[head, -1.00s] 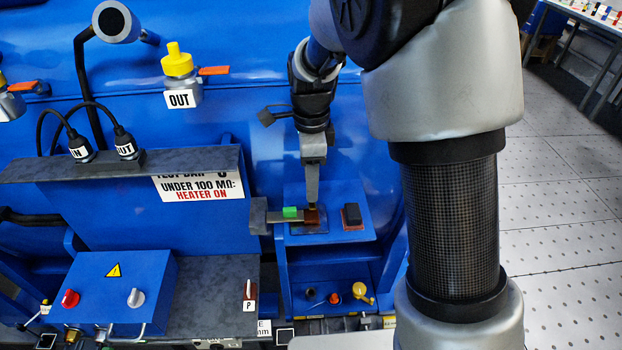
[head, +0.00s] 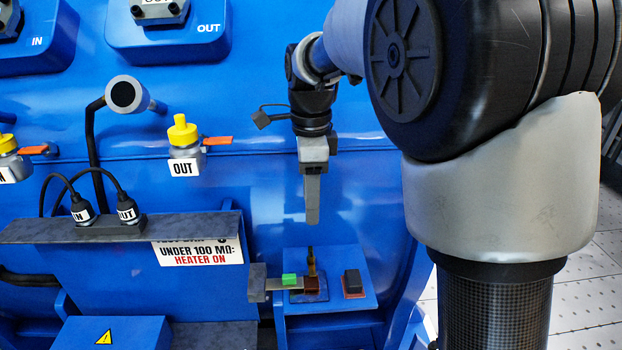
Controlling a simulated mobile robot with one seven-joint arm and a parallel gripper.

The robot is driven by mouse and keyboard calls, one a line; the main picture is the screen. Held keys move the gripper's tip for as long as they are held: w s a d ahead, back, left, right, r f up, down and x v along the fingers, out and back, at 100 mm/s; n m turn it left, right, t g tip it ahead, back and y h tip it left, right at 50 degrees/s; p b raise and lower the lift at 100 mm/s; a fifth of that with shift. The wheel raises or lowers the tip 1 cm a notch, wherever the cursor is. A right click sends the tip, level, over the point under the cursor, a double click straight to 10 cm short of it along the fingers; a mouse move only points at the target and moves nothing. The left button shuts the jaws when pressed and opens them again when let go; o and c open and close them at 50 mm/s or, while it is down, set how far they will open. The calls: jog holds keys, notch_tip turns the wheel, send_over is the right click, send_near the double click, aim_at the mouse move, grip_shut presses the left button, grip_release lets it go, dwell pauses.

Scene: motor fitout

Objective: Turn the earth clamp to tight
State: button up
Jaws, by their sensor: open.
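A small upright brass-coloured post (head: 311,261) stands on a reddish-brown block (head: 311,284) on a blue shelf. It looks like the earth clamp, but no label on it is readable. A flat grey bar (head: 272,284) with a green block (head: 290,279) on it reaches the brown block from the left. My gripper (head: 312,220) points straight down above the post, with a visible gap between them. Its fingers are seen edge-on and overlap, with nothing held below them. Whether the clamp is tight cannot be told.
A black-topped red block (head: 352,282) sits right of the post on the blue shelf (head: 334,304). A grey ledge (head: 180,226) with two plugs and a heater sign (head: 199,252) is at left. A yellow-capped OUT valve (head: 183,134) is on the blue wall.

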jog(key=shift+r, duration=2.2)
jog(key=s+d+n+t, duration=0.2)
jog(key=s+d+n, duration=0.3)
jog(key=s+n, duration=0.4)
jog(key=s+d+n+t, duration=0.3)
jog(key=s+d+n, duration=0.2)
jog(key=s+n, duration=0.4)
jog(key=s, duration=0.2)
jog(key=shift+s+t, duration=0.3)
jog(key=shift+f, duration=0.1)
